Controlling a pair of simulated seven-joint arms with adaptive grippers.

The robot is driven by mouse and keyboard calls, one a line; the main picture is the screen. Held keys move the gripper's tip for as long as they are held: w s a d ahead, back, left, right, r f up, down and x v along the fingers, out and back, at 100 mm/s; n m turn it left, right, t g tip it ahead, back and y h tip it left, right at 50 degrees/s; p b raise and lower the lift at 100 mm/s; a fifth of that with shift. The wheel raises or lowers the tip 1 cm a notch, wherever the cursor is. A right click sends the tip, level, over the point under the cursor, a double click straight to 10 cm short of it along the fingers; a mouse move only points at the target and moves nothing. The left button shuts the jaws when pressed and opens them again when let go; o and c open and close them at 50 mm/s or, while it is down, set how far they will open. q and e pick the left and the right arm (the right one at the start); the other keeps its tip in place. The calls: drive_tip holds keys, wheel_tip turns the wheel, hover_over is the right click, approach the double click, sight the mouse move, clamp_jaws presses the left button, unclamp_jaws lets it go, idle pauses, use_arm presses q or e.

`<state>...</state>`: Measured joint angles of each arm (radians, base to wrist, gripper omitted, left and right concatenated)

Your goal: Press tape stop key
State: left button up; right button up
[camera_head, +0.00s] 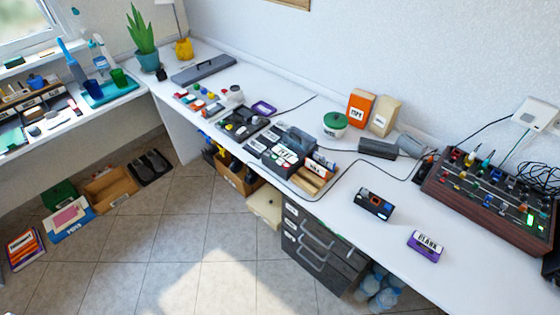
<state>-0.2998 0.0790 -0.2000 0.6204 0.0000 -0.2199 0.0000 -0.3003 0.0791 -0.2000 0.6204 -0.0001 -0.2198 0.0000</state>
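A dark grey desktop device (279,151), perhaps the tape machine, sits at the middle of the white desk with white labels on its top; its keys are too small to tell apart. A small black box-like device (373,204) with orange and blue marks lies on the clear desk to its right. I cannot tell which thing bears the stop key. A purple item labelled BLANK (425,246), perhaps a cassette, lies near the front edge. Neither of my grippers is in view.
A mixer-like console (487,196) with knobs and cables fills the right end. An orange box (360,108), a cream box (385,116) and a green-lidded pot (335,124) stand at the wall. A black cable crosses the desk. Drawers (318,250) stand beneath.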

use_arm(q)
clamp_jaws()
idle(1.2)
